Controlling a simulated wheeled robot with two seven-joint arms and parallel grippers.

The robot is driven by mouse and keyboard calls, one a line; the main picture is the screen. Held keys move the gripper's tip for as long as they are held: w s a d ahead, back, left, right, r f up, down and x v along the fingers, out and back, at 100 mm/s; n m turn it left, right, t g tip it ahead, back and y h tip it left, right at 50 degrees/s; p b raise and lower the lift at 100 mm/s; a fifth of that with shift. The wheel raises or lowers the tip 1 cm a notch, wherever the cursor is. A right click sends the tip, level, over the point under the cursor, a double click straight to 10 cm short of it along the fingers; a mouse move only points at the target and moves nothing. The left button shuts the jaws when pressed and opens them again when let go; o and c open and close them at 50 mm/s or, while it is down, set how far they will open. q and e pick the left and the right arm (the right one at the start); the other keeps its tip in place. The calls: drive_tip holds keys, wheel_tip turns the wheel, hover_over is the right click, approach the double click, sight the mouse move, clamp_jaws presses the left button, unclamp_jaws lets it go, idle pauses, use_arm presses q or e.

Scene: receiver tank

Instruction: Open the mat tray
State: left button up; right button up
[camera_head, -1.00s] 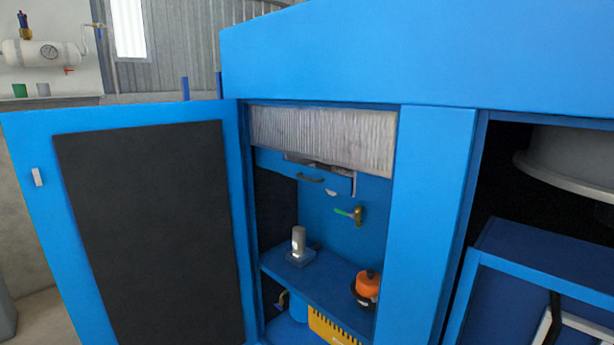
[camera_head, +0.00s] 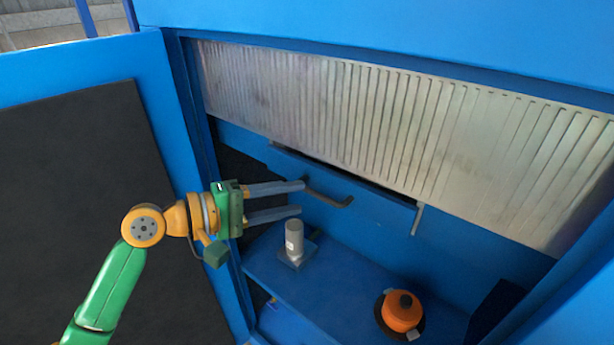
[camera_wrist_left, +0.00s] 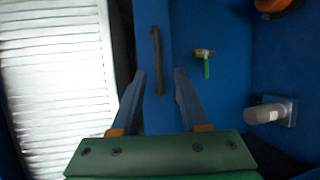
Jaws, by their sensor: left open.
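The mat tray (camera_head: 375,205) is a blue drawer front under the ribbed pale panel inside the cabinet. A dark gap shows along its top edge. Its dark bar handle (camera_head: 330,199) is on the front, and the handle also shows in the left wrist view (camera_wrist_left: 157,60). My left gripper (camera_head: 302,198) is open and empty, its fingers pointing right at the near end of the handle. In the left wrist view the handle lies ahead, between the lines of the two fingers; contact cannot be told. My right gripper is not in view.
The ribbed panel (camera_head: 400,120) hangs just above the tray. Below, a shelf (camera_head: 335,290) holds a grey cylinder on a base (camera_head: 294,240) and an orange pot-like object (camera_head: 402,311). A green-handled valve (camera_wrist_left: 205,60) is on the back wall. The open cabinet door (camera_head: 90,65) stands at the left.

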sight(315, 196)
use_arm(q)
drive_tip(key=d, duration=0.2)
drive_tip(key=w+d+p, duration=0.1)
drive_tip(key=d, duration=0.1)
drive_tip(key=shift+d+f, duration=0.2)
drive_tip(key=shift+w+a+f, duration=0.15)
drive_tip(key=shift+w+f, duration=0.05)
drive_tip(key=shift+w, duration=0.2)
drive_tip(key=shift+s+r, duration=0.1)
drive_tip(key=shift+s, duration=0.1)
clamp_jaws()
idle(0.6)
